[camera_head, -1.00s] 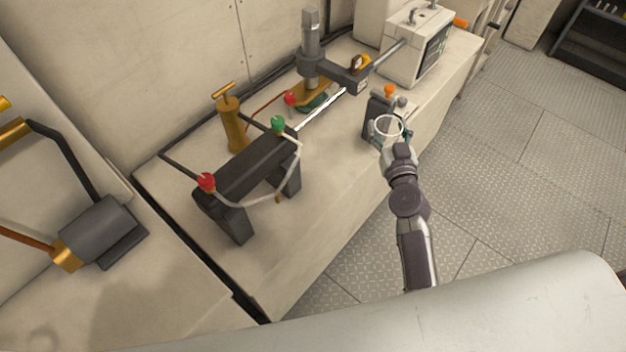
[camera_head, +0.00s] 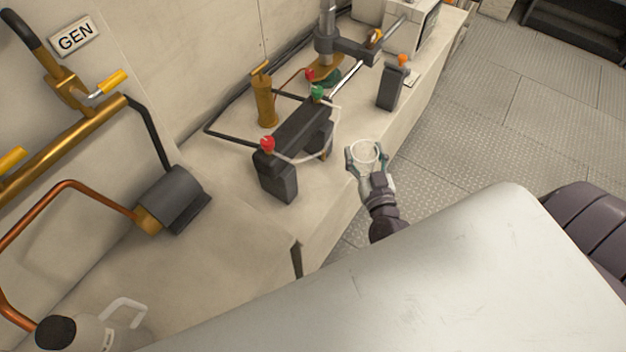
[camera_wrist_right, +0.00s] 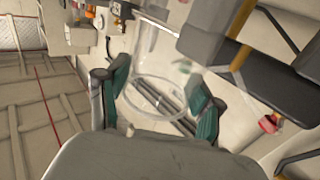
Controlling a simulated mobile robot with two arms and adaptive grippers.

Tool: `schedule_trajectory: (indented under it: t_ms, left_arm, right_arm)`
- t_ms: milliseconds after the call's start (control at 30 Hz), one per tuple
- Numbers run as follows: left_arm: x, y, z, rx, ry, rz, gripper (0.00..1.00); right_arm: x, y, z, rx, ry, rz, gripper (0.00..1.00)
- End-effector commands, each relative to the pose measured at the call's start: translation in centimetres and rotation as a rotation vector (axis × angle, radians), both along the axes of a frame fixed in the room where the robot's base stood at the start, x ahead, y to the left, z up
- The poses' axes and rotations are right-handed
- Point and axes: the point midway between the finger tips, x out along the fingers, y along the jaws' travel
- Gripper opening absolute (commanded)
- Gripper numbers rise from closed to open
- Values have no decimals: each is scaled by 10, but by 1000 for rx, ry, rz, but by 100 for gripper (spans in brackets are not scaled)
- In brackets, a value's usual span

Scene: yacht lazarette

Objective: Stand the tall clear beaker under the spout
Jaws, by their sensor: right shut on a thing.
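The tall clear beaker shows in the head view mostly as its round rim (camera_head: 365,143), over the bench's front edge. My right gripper (camera_head: 367,163) is shut around it from the near side. In the right wrist view, the beaker's clear wall (camera_wrist_right: 158,42) and ring-shaped end stand between the two green-padded fingers of my right gripper (camera_wrist_right: 160,103). A dark block with a red knob and a green knob (camera_head: 300,125) stands on the bench left of the beaker, with a pale curved tube (camera_head: 338,128). I cannot tell which part is the spout. My left gripper is out of view.
A dark box with an orange knob (camera_head: 391,88) stands on the bench beyond the beaker. A brass pump-like cylinder (camera_head: 265,100) and a grey column (camera_head: 327,28) stand farther back. A capped bottle (camera_head: 95,333) is at lower left. The bench (camera_head: 335,205) is bare before the block.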

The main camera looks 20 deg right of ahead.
Motion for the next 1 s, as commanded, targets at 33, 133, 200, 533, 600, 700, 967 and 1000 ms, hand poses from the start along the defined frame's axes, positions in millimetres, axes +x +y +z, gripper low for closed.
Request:
schedule_trajectory:
  t_ms: [33,133,200,533,600,700,967,1000]
  left_arm:
    - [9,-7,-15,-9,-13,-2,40]
    - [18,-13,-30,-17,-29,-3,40]
    - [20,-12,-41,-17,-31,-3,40]
    - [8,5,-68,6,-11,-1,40]
    - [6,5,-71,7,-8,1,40]
    - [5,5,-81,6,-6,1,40]
    - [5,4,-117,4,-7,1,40]
    - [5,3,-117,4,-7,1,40]
  right_arm:
    - [9,10,-14,8,-5,0,28]
    - [24,29,-30,9,-3,0,28]
    - [34,41,-39,7,-4,0,28]
    - [62,75,-60,3,-1,0,28]
    - [62,76,-62,1,0,1,28]
    - [62,76,-72,0,1,1,28]
    - [62,76,-102,2,-1,1,28]
    - [62,76,-102,1,0,1,28]
